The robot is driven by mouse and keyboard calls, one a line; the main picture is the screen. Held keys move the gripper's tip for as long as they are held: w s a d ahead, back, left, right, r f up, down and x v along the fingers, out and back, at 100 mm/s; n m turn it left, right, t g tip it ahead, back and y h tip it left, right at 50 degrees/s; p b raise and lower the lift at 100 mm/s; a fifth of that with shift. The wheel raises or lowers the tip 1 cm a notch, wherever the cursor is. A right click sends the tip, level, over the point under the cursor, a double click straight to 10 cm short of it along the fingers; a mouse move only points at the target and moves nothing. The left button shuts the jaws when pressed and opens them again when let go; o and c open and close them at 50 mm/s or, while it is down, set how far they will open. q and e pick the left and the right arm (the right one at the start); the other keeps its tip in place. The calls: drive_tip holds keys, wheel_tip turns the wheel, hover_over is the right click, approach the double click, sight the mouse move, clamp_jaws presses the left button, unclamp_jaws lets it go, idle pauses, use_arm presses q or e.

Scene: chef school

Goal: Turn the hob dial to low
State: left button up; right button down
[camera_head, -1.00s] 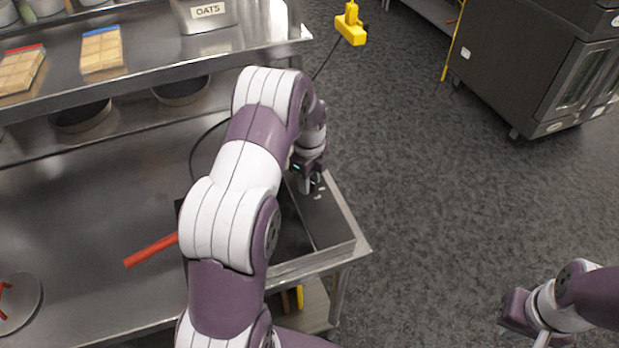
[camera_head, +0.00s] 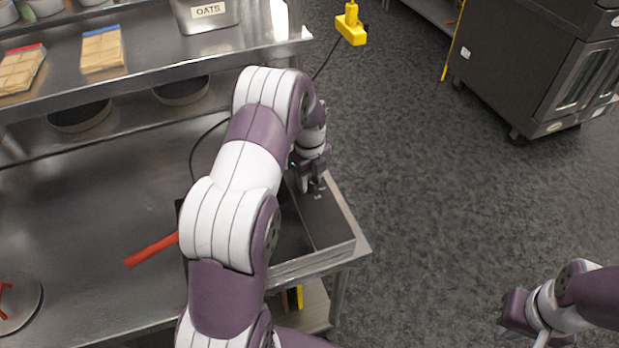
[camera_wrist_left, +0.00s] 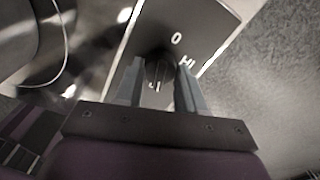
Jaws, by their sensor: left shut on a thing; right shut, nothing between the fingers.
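The hob (camera_head: 325,222) is a dark box at the right end of the steel table, partly hidden behind my left arm. In the left wrist view its control panel (camera_wrist_left: 200,22) shows a "0" mark, a "HI" mark and a partly covered mark near the dial. The dark round dial (camera_wrist_left: 158,70) sits between the fingers of my left gripper (camera_wrist_left: 160,88), which is shut on it. In the head view that gripper (camera_head: 312,186) points down at the panel. My right gripper (camera_head: 525,325) is shut and empty, low at the right, away from the table.
A red handle (camera_head: 151,251) sticks out left of the hob over the steel table (camera_head: 90,215). A shelf (camera_head: 150,62) above holds an oats bin (camera_head: 207,12) and boards. Open floor lies right.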

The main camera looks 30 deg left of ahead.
sight(309, 180)
use_arm(q)
drive_tip(key=o, duration=0.9)
drive_tip(key=shift+w+r, duration=0.15)
drive_tip(key=shift+o, duration=0.7)
wheel_tip(309, 180, up, 8)
drive_tip(key=shift+f+b, duration=0.25)
drive_tip(key=shift+b, duration=0.75)
wheel_tip(309, 180, up, 5)
drive_tip(key=p, duration=0.4)
